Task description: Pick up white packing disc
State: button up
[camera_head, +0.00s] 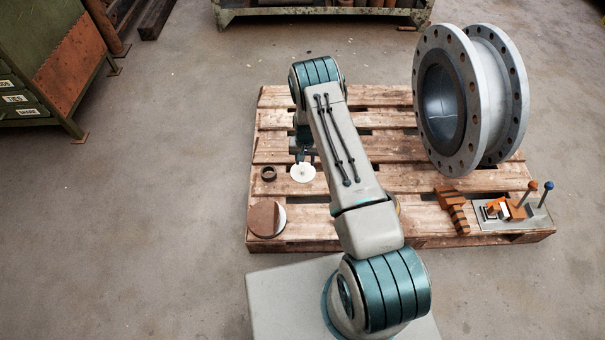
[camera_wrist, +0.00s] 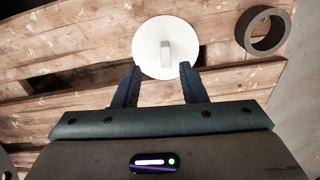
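The white packing disc (camera_head: 303,173) lies flat on the wooden pallet, toward its left side. In the wrist view the disc (camera_wrist: 166,48) shows a raised tab or handle at its middle. My gripper (camera_wrist: 160,78) is open in the wrist view, with its two dark fingers apart and pointing at the near edge of the disc. Nothing is between the fingers. In the head view my gripper (camera_head: 304,156) is just behind the disc, partly hidden by my arm. I cannot tell its height above the pallet.
A dark ring (camera_head: 268,173) lies left of the disc and also shows in the wrist view (camera_wrist: 263,30). A brown round piece (camera_head: 264,219) is near the pallet's front left. A large flanged pipe (camera_head: 470,100), an orange-brown tool (camera_head: 453,208) and a clamp plate (camera_head: 512,212) are at right.

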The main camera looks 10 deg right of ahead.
aim_at(303, 167)
jog(key=f, duration=0.2)
jog(key=f+b, duration=0.1)
jog(key=f, duration=0.1)
jog(key=w+f+b, duration=0.1)
jog(key=shift+w+a+f, duration=0.1)
jog(key=shift+a+f, duration=0.15)
jog(key=shift+f, duration=0.15)
jog(key=shift+r, duration=0.1)
grip_shut()
